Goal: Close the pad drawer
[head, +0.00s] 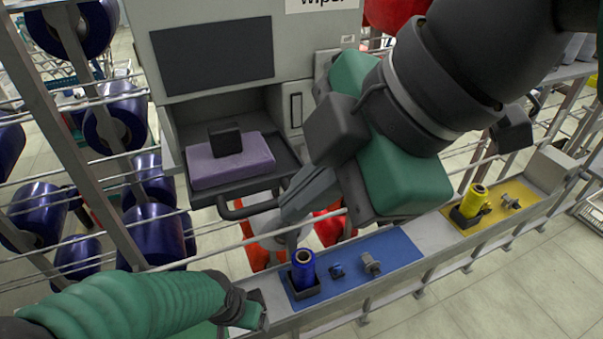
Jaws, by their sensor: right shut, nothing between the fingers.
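The pad drawer (283,152) is pulled out from the grey wiper cabinet (190,22). It carries a purple pad (232,163) with a black block (225,140) on it. The drawer's dark bar handle (236,211) runs along its front. My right gripper (290,238) is shut and empty, with its fingers pointing down in front of the drawer, by the handle's right end. I cannot tell whether they touch the handle. My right arm hides part of the cabinet's right side. My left gripper (252,310) is low at the left by the rail; its fingers are unclear.
Below the drawer, a rail holds a blue mat (395,249) with a blue bobbin (303,268) and small parts. A yellow mat (524,202) with a yellow bobbin (475,200) lies further right. Racks of blue spools (118,120) stand at the left. Thin horizontal bars cross in front.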

